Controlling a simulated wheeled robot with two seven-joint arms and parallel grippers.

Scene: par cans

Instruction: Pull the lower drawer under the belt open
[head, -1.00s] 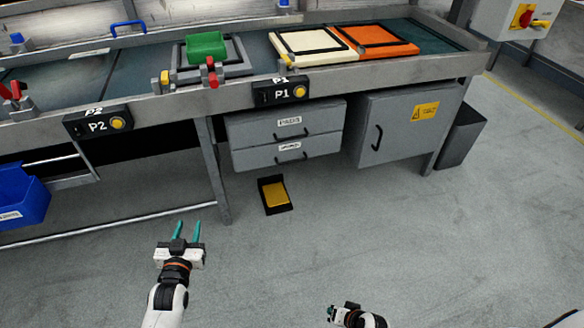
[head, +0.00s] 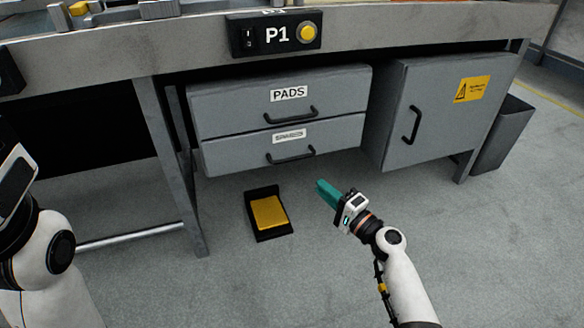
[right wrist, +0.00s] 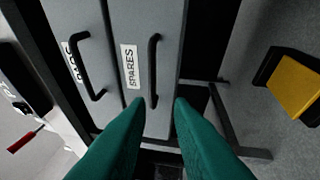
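The lower drawer (head: 230,157), labelled SPARES, is shut under the belt, below the PADS drawer (head: 225,103). Its dark bar handle (head: 290,156) is at the middle of its front. My right gripper (head: 322,188) is in front of and below that handle, apart from it. In the right wrist view my right gripper's green fingers (right wrist: 157,105) are spread, with nothing between them. The SPARES handle (right wrist: 153,72) stands upright in that view, just beyond the gap between the fingertips. My left arm shows at the left edge of the head view; its gripper is out of view.
A yellow foot pedal (head: 268,213) in a black tray lies on the floor below the drawers. A grey cabinet (head: 440,115) with a handle is to the right, then a dark bin (head: 502,135). A table leg (head: 170,160) stands left.

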